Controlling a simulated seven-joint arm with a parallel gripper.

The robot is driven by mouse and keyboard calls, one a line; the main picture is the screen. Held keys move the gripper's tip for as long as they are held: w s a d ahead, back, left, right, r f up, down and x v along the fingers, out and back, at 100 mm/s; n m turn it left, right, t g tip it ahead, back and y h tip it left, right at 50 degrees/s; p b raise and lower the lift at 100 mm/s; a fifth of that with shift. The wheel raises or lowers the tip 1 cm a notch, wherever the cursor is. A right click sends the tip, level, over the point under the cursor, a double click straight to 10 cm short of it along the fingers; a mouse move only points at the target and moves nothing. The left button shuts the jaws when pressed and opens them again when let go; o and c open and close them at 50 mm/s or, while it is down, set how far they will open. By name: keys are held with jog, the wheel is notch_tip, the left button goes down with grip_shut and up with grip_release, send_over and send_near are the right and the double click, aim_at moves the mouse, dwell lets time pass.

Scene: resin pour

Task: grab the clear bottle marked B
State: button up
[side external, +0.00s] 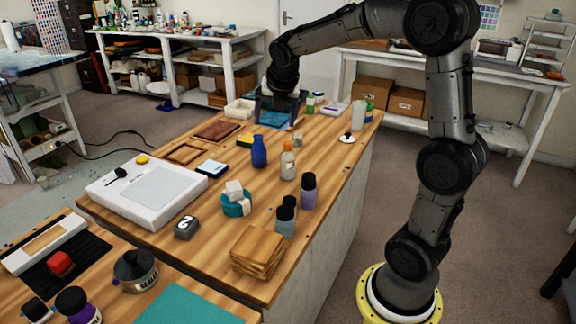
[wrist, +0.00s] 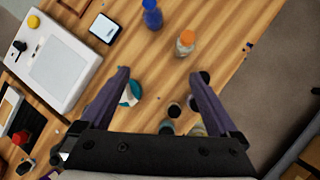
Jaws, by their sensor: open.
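A clear bottle (side external: 288,165) with an orange cap stands upright on the wooden table, near the right long edge. It has a pale label, but I cannot read a letter on it. It also shows in the wrist view (wrist: 185,47), beyond my fingertips and a little right of the midline. My gripper (side external: 277,122) is open and empty, above the table behind the bottle in the side view. In the wrist view my gripper (wrist: 160,75) has its two fingers spread wide, touching nothing that I can see.
Dark-capped bottles with purple (side external: 308,194) and teal (side external: 285,226) contents stand nearer the camera. A teal tape roll (side external: 237,208), a white machine (side external: 125,199) and stacked wooden squares (side external: 258,250) occupy the near table.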

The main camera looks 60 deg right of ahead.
aim_at(289, 150)
jog(key=d+f, duration=0.3)
jog(key=f, duration=0.2)
jog(key=d+f+g, duration=0.1)
jog(key=d+f, duration=0.2)
jog(key=f, duration=0.2)
jog(key=w+d+f+m+g, duration=0.1)
jog(key=d+f, duration=0.3)
jog(key=f, duration=0.2)
jog(key=shift+w+d, duration=0.1)
jog(key=x, duration=0.5)
jog(key=shift+w, duration=0.2)
jog(key=shift+r, duration=0.1)
grip_shut()
